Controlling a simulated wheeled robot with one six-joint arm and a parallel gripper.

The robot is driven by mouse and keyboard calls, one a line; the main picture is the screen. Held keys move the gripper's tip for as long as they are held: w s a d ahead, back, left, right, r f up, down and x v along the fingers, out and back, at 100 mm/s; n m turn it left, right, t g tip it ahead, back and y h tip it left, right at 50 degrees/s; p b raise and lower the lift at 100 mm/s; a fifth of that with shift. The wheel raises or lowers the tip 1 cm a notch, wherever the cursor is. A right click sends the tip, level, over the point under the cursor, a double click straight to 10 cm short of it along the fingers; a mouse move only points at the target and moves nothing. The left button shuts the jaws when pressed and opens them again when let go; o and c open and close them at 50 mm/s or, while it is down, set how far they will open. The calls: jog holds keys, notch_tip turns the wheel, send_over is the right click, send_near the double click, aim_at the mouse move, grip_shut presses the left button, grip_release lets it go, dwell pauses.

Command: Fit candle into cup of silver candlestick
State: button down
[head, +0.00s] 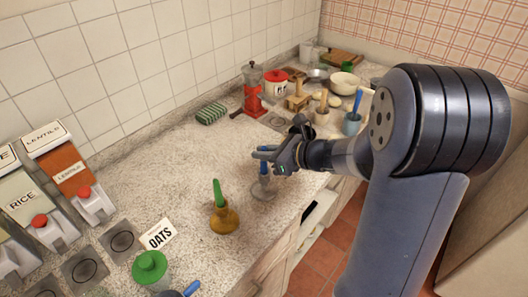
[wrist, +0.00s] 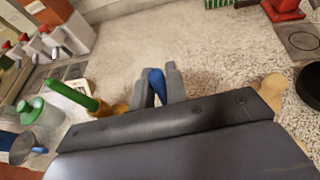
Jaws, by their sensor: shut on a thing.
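A blue candle (head: 264,168) stands roughly upright between the fingers of my gripper (head: 266,155). The wrist view also shows the blue candle (wrist: 157,84) between the two grey fingertips (wrist: 158,88). A silver candlestick (head: 263,191) with a round base stands on the counter directly below the candle. The candle's lower end meets or overlaps the candlestick's top in the head view; I cannot tell whether it sits inside the cup. The candlestick is hidden in the wrist view.
A green candle (head: 218,194) stands in a brass holder (head: 224,220) left of my gripper. An OATS card (head: 159,234) and a green-lidded jar (head: 149,267) are at the front left. A red grinder (head: 254,92) and crocks stand behind. The counter's middle is clear.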

jog(key=shift+f, duration=0.15)
jog(key=c, duration=1.4)
grip_release()
jog(key=b+v, duration=0.1)
jog(key=v, duration=1.1)
jog(key=shift+r, duration=0.3)
jog(key=shift+a, duration=0.1)
